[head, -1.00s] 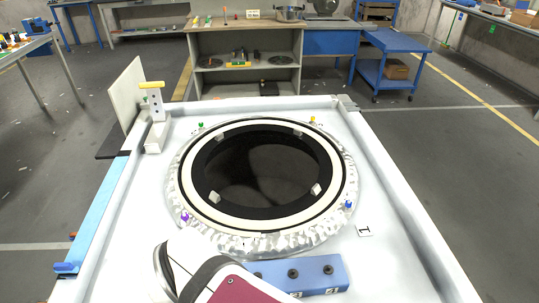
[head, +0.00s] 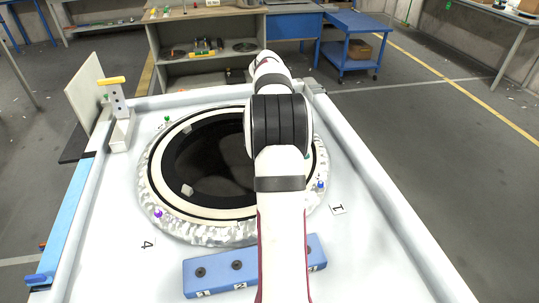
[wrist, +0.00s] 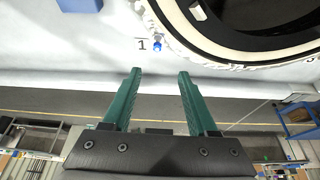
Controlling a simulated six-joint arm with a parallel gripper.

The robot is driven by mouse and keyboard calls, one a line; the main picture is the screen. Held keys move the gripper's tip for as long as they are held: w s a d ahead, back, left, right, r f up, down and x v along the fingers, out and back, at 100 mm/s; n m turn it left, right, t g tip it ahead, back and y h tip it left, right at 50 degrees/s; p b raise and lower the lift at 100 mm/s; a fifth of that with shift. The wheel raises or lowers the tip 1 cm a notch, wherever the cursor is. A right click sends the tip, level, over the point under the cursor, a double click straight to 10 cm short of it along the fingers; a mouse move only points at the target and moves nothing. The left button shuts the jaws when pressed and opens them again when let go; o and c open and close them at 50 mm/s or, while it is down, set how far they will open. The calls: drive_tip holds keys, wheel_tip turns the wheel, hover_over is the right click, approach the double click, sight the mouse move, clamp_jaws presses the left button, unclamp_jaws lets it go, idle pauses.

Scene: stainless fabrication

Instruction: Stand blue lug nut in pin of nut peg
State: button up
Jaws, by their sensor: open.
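The blue lug nut (head: 320,185) stands on the right side of the ring's silvery rim, near the "1" label. In the wrist view the blue lug nut (wrist: 158,46) shows just beyond the fingertips, roughly between their lines. My gripper (wrist: 158,74) has two green fingers, spread apart with nothing between them. In the head view my arm reaches across the ring and hides the gripper. A blue block with dark round spots (head: 218,282), probably the nut peg, lies in front of the ring. My arm covers part of it, and its corner shows in the wrist view (wrist: 80,5).
The large black-and-white ring (head: 185,211) fills the middle of the white table. A purple nut (head: 157,213) and a green nut (head: 167,119) sit around it. A white post with a yellow top (head: 117,100) stands at back left. Raised edges (head: 388,205) border the table.

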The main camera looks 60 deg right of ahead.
sight(320, 182)
drive_tip(key=x, duration=1)
drive_tip(key=s+x, duration=0.1)
drive_tip(key=x, duration=0.4)
drive_tip(key=shift+f, duration=0.2)
clamp_jaws()
